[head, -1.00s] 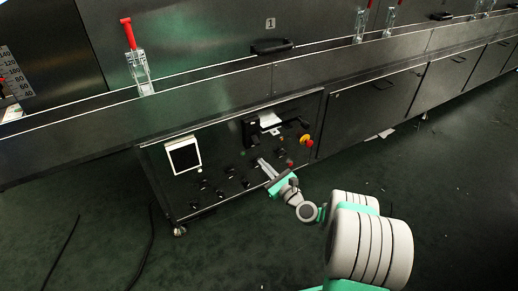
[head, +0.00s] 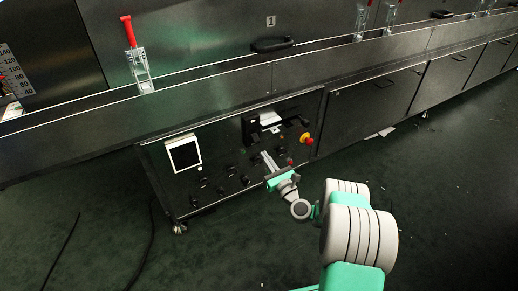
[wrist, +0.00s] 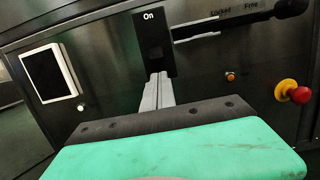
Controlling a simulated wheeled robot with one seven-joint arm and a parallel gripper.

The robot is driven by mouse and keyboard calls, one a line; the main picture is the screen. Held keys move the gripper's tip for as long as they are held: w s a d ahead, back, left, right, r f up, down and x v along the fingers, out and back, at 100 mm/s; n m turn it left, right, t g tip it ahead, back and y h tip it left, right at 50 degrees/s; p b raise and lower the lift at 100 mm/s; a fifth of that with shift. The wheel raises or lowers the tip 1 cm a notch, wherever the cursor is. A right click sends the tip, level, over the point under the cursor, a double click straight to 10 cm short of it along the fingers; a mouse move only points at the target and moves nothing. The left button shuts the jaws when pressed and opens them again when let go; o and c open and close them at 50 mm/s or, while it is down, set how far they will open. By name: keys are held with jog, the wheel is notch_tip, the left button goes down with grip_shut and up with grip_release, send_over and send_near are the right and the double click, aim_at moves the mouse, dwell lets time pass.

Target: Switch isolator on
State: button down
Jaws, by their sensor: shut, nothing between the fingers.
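A black upright plate marked "On" (wrist: 153,42) is on the dark control panel in the wrist view, and I take it for the isolator. It shows as a black block (head: 249,131) in the head view. I cannot make out its switch position; its lower end is partly hidden by my fingers. My gripper (wrist: 158,76) is shut and empty, its fingertips just in front of the plate's lower end. I cannot tell whether they touch it. In the head view my gripper (head: 265,154) is at the panel's middle.
To the right are a black handle (wrist: 291,8) by the labels "Locked" and "Free", an orange button (wrist: 231,76) and a red-and-yellow stop button (wrist: 295,92). A white-framed screen (wrist: 48,73) is left. Several dark knobs (head: 221,192) sit low on the panel. The conveyor edge overhangs above.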

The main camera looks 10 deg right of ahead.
aim_at(255, 138)
jog(key=x, duration=0.5)
jog(key=shift+w+b, duration=0.15)
jog(key=shift+b, duration=0.25)
jog(key=shift+r, duration=0.2)
